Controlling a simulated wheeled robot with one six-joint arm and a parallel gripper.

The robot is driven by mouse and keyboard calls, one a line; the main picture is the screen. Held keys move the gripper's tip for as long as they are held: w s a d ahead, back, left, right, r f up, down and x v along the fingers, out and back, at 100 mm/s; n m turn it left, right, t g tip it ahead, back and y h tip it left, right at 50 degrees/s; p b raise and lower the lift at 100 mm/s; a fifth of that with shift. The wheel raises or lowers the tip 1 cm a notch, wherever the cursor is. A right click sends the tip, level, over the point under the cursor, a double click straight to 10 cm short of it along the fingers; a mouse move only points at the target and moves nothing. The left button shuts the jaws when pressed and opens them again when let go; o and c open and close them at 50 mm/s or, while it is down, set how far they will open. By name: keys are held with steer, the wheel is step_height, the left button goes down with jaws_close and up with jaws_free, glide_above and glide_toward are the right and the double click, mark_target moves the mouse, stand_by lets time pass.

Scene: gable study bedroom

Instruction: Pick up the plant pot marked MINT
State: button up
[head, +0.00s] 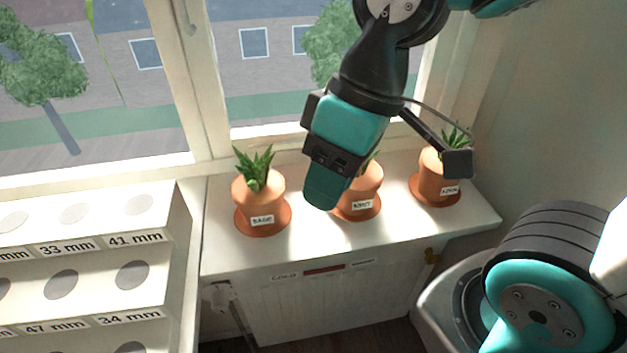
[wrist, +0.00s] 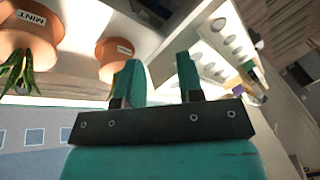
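The MINT pot (head: 362,194) is the middle of three terracotta pots on the white window ledge (head: 300,240) in the head view. My gripper (head: 322,192) hangs in front of its left side and hides part of the pot and most of its plant. In the wrist view the MINT pot (wrist: 28,38) shows upside down at the left edge, partly cut off, with its label readable. In that view my gripper (wrist: 157,66) has its two teal fingers apart with nothing between them. The MINT pot is outside the fingers, to their left.
The SAGE pot (head: 260,200) stands left of the MINT pot. A third pot (head: 437,178) with an unclear label stands to the right, near my arm's dark camera part. A white stepped rack (head: 90,260) with size-labelled holes stands at left. The window is behind the ledge.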

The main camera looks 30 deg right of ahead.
steer(key=w+d+n+g+h+p, duration=0.1)
steer(key=w+d+n+h+p, duration=0.15)
steer(key=w+d, duration=1.8)
steer(key=shift+n, duration=0.25)
steer(key=shift+s+a+f+p, duration=0.2)
steer(key=shift+a+f+p, duration=0.1)
steer(key=shift+f, duration=2.55)
steer(key=shift+s+a+f+p, duration=0.25)
steer(key=shift+a+f+p, duration=0.1)
steer(key=shift+f, duration=2.55)
steer(key=shift+s+a+f+p, duration=0.2)
steer(key=shift+a+f+p, duration=0.1)
steer(key=shift+f, duration=2.55)
jaws_close()
